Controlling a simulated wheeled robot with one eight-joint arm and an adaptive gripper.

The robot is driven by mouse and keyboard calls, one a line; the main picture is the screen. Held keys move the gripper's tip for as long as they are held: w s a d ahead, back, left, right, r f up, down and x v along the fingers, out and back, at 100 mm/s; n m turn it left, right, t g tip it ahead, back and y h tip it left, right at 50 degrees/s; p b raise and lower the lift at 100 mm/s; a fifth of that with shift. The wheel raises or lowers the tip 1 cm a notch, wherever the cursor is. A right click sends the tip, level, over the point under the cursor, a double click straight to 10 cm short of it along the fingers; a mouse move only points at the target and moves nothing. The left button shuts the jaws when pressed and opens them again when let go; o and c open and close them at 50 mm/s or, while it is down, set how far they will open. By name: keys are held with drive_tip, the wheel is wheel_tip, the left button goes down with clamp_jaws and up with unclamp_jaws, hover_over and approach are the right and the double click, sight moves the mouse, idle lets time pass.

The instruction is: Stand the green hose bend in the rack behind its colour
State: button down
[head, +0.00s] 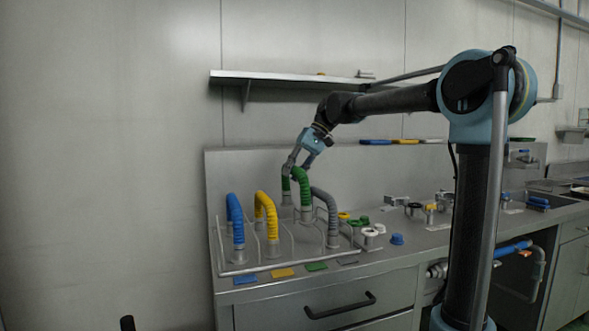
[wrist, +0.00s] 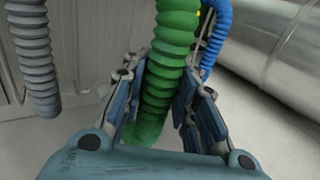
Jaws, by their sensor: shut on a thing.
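The green hose bend (head: 304,186) is an upside-down U with grey end cuffs. My gripper (head: 291,166) is shut on it near the top of the bend. In the wrist view the ribbed green hose (wrist: 160,95) runs between my two fingers (wrist: 162,88). The bend is upright over the wire rack (head: 222,245), between the yellow hose bend (head: 262,206) and the grey hose bend (head: 331,204). Its cuffs look higher than the front cuffs beside it; I cannot tell whether they touch the rack. The green colour plate (head: 316,267) lies at the rack's front edge.
The blue hose bend (head: 234,210) stands at the rack's left end. Blue (head: 245,280), yellow (head: 283,272) and grey plates line the front. Loose fittings, including a blue cap (head: 397,239), lie right of the rack. A wall shelf (head: 280,76) hangs above.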

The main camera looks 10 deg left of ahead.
wheel_tip(320, 180, down, 8)
idle(0.9)
drive_tip(key=shift+s+f, duration=0.1)
drive_tip(key=shift+f, duration=0.4)
idle(0.6)
drive_tip(key=c, duration=1.2)
unclamp_jaws()
drive_tip(key=shift+o, duration=0.4)
drive_tip(key=o, duration=0.5)
drive_tip(key=shift+r, duration=4)
